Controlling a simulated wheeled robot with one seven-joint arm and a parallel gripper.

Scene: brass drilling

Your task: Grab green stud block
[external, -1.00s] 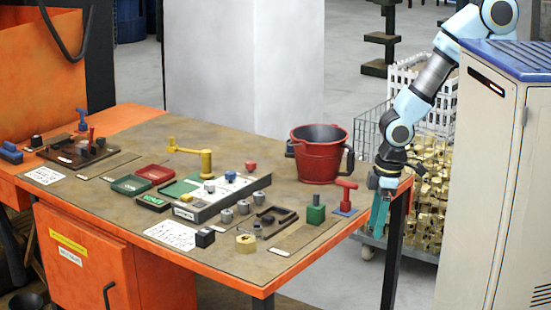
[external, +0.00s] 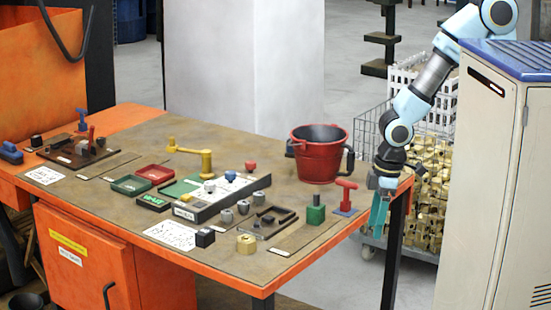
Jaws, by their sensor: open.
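The green stud block (external: 316,213) stands upright on the table near its right front edge, a green cube with a narrower stud on top. My gripper (external: 378,222) hangs at the right edge of the table, to the right of the block and apart from it. Its teal fingers point down and hold nothing that I can see. The gap between the fingers is hard to make out at this size.
A red T-handled piece on a blue base (external: 346,198) stands between the block and my gripper. A red bucket (external: 320,155) stands behind them. A black tray (external: 268,222) and a brass hex piece (external: 246,244) lie left of the block. A grey cabinet (external: 485,200) stands at the right.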

